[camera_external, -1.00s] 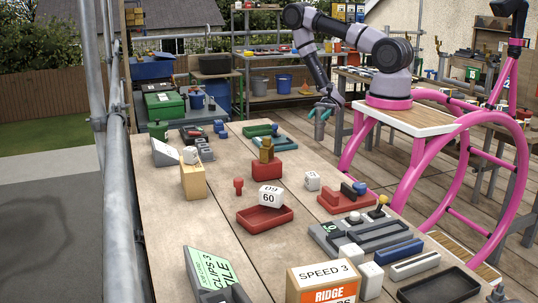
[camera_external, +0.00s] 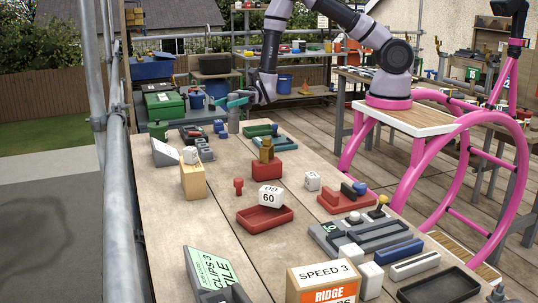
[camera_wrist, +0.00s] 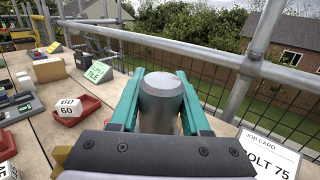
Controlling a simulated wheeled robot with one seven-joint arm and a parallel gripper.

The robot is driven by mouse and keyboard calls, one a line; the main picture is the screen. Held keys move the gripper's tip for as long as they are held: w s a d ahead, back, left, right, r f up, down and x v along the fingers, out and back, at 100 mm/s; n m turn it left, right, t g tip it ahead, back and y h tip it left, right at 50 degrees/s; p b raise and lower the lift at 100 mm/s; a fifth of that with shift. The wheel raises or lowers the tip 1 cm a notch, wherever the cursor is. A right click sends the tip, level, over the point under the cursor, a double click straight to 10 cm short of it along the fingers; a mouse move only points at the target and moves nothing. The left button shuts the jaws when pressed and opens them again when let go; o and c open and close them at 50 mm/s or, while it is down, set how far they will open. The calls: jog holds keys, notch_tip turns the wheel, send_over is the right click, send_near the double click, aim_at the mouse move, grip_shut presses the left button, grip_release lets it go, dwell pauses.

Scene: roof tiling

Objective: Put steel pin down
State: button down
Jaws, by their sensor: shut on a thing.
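The steel pin (camera_wrist: 160,92) is a thick grey cylinder with a flat round top. In the wrist view it stands upright between the two teal fingers of my gripper (camera_wrist: 162,105), which are shut on it. In the external view my gripper (camera_external: 236,101) is at the far end of the wooden bench (camera_external: 215,215), and the grey pin (camera_external: 233,120) points down below the fingers. Its lower end is near the bench top there. I cannot tell whether it touches the wood.
A job card reading "OLT 75" (camera_wrist: 268,157) is beside the pin in the wrist view. Green and teal trays (camera_external: 262,131) lie right of the pin, and small blue blocks (camera_external: 219,127) lie left. A red tray (camera_external: 265,220) and white numbered cube (camera_external: 270,197) are mid-bench.

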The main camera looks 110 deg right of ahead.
jog(key=w+d+f+n+g+y, duration=0.1)
jog(key=w+f, duration=0.3)
jog(key=f, duration=0.8)
jog(key=shift+w+f+n+g, duration=0.2)
jog(key=shift+f+n+g, duration=0.1)
jog(key=shift+f, duration=0.1)
jog(key=shift+c, duration=1.9)
grip_release()
jog(key=shift+f, duration=0.1)
